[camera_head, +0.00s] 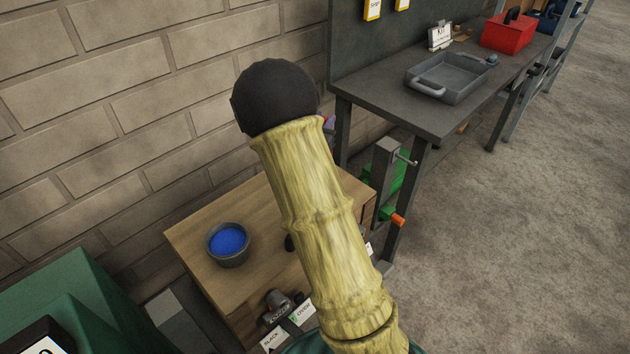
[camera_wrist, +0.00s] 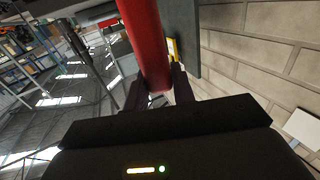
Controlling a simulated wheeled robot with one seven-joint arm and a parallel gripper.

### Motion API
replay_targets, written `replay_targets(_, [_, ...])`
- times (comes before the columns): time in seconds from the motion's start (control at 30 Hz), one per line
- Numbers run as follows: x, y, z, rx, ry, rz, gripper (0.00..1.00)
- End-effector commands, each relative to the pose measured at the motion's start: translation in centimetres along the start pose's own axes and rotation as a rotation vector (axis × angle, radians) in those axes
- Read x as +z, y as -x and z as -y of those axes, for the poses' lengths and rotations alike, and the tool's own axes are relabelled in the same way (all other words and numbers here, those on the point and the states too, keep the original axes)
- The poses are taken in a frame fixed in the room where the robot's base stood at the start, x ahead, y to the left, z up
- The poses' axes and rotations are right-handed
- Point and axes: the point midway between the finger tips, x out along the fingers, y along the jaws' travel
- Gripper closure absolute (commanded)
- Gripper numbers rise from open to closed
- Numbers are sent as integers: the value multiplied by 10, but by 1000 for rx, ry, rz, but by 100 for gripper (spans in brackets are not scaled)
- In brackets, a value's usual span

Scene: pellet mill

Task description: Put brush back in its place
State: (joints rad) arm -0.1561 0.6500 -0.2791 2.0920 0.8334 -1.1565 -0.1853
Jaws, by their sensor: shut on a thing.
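In the wrist view, my gripper (camera_wrist: 158,90) is shut on a thick red rod (camera_wrist: 146,40), which looks like the handle of the brush. The rod runs up out of the top of the picture, and no bristles show. In the head view, my yellow-sleeved arm with its black end hides the gripper. Only a small bit of red and purple peeks out just right of the black end. No marked place for the brush can be made out.
A wooden cabinet (camera_head: 195,238) below my arm bears a bowl of blue material (camera_head: 228,243). A dark workbench (camera_head: 395,104) at upper right holds a grey tray (camera_head: 450,78) and a red box (camera_head: 508,34). A brick wall stands behind; the floor at right is clear.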

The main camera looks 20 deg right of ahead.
Motion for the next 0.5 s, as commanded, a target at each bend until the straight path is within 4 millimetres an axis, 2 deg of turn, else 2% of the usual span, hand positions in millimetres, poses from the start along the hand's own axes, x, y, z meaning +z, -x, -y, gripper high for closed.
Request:
replay_targets(0.37, [-1,0,0,0,0,-2,100])
replay_targets(0.5, [5,0,0,0,2,-1,100])
